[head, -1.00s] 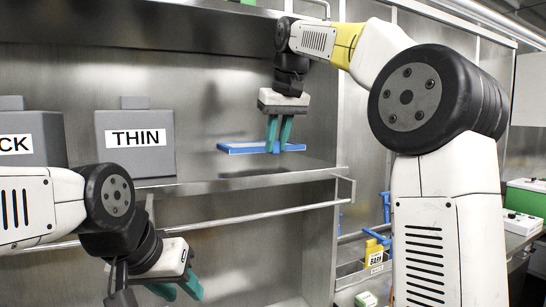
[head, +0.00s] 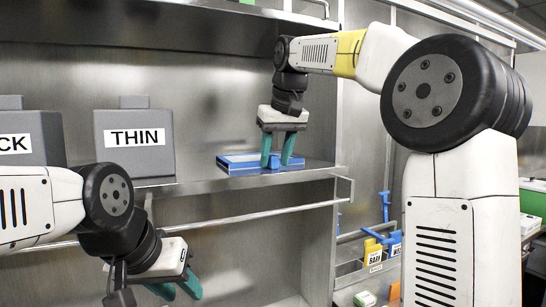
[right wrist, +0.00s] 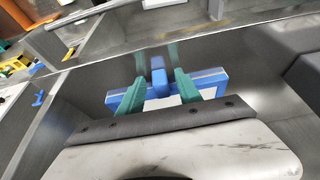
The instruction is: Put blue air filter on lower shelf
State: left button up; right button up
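The blue air filter (head: 240,161), a flat blue-framed panel, lies on the lower shelf (head: 210,181) near its right end. It also shows in the right wrist view (right wrist: 210,82), with its upright blue handle (right wrist: 158,76) between my fingers. My right gripper (head: 277,160) points down over the filter. Its green fingers are spread on either side of the handle, with gaps visible in the right wrist view. My left gripper (head: 176,289) is low at the left, below the shelf, open and empty.
A grey box marked THIN (head: 134,160) stands left of the filter, with another grey box (head: 30,150) beyond it. A rail (head: 250,215) runs below the shelf. An upper shelf (head: 180,20) hangs above. Yellow and blue items (head: 373,250) sit in a bin at the lower right.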

jog(key=v, duration=1.2)
jog(key=s+d+f+m, duration=0.1)
jog(key=s+d+f, duration=0.2)
jog(key=s+f, duration=0.3)
jog(key=s+d+f+m+t, duration=0.1)
jog(key=s+d+f, duration=0.2)
jog(key=s+f, duration=0.4)
jog(key=s+d+f+m+t, duration=0.1)
jog(key=s+f, duration=0.6)
jog(key=f, duration=1)
jog(key=shift+d+f+m, duration=0.2)
jog(key=shift+d+m, duration=0.3)
jog(key=shift+d, duration=0.55)
